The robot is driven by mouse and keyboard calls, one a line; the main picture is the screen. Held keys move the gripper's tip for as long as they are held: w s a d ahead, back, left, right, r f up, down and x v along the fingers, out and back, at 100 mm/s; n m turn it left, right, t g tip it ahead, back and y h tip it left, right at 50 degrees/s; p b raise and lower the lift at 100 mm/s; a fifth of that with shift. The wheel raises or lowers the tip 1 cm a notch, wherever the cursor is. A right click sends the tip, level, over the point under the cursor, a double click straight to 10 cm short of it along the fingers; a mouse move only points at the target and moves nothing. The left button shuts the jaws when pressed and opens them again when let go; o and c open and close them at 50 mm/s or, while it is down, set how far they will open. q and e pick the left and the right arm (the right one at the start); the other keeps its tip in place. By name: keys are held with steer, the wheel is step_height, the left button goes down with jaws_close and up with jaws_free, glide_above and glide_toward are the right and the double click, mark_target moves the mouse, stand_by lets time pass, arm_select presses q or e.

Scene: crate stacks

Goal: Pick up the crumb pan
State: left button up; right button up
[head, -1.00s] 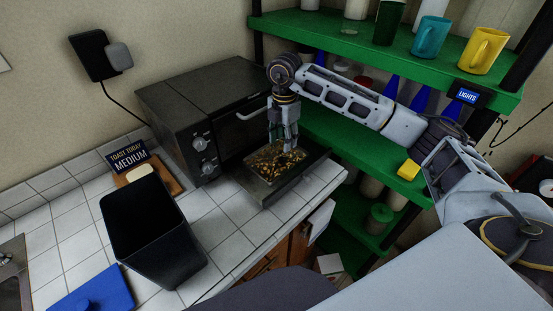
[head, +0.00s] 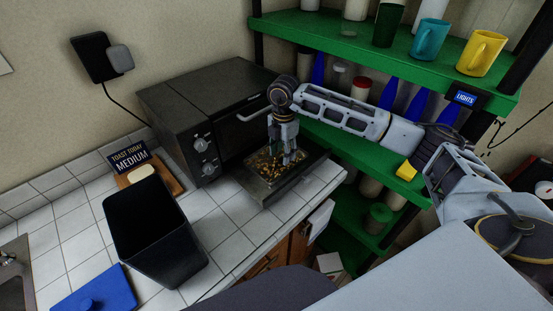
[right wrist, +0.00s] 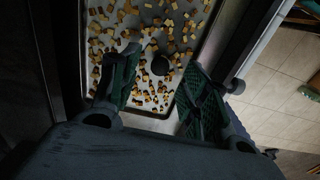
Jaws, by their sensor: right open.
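The crumb pan (head: 300,177) is a dark shallow tray strewn with golden-brown crumbs. It sticks out over the counter from below the front of the black toaster oven (head: 190,105). My right gripper (head: 290,160) points down over the pan, fingers apart, with nothing held. In the right wrist view the pan (right wrist: 150,108) lies beyond and between the open fingers (right wrist: 160,98); a dark round spot shows among its crumbs. Whether the fingertips touch the pan is hard to tell. My left gripper is out of view.
A black bin (head: 150,235), a blue lidded item (head: 95,292) and a toast sign (head: 128,156) stand on the white tiled counter (head: 225,215). Green shelves (head: 350,142) with cups and bottles stand close behind my right arm. The counter edge is near the pan.

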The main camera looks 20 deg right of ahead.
mark_target(276, 158)
steer(key=shift+f, duration=1.35)
jaws_close()
